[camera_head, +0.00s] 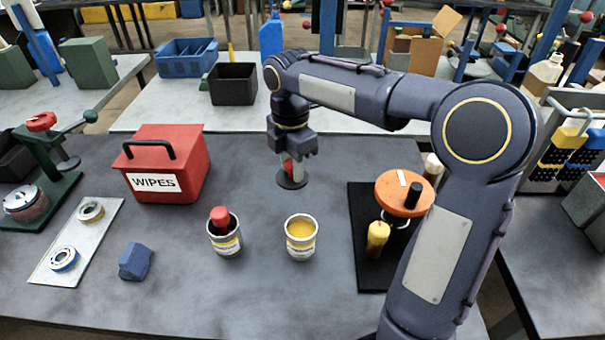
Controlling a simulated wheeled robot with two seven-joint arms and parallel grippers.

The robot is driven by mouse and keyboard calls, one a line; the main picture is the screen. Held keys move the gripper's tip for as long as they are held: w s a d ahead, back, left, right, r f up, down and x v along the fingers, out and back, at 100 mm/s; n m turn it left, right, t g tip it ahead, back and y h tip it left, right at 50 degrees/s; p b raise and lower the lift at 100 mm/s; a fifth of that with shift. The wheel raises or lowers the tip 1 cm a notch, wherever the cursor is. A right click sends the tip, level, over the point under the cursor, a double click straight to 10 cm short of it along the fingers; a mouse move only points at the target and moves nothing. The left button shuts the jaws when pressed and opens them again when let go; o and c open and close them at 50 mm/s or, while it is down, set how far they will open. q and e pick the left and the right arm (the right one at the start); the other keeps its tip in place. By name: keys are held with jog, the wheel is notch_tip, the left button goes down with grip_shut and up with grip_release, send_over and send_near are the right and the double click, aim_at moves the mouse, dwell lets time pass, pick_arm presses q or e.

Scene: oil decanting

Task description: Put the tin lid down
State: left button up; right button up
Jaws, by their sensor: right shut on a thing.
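My right gripper (290,158) points down behind the tins and is shut on the red knob of the tin lid (292,180), a dark round disc. The lid is level, at or just above the grey table; I cannot tell whether it touches. An open tin (301,250) with yellow oil stands upright in front of the lid, apart from it. A second tin (227,242) stands to its left with a red-topped object (220,216) in it. My left gripper is not in view.
A red WIPES box (185,170) stands left of the lid. A blue block (135,262) and a pale plate with rings (78,240) lie at front left. An orange disc (403,192) stands over a black mat (366,265) at right. Table around the lid is clear.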

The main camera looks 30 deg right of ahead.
jog(key=w+d+f, duration=0.6)
jog(key=f, duration=0.1)
jog(key=shift+w+d+f+p, duration=0.3)
jog(key=shift+w+p, duration=0.05)
jog(key=shift+w, duration=0.05)
jog(key=shift+w+d+f, duration=0.15)
jog(key=shift+f, duration=1.65)
jog(key=shift+f, duration=0.1)
jog(key=o, duration=0.9)
jog(key=shift+o, duration=0.2)
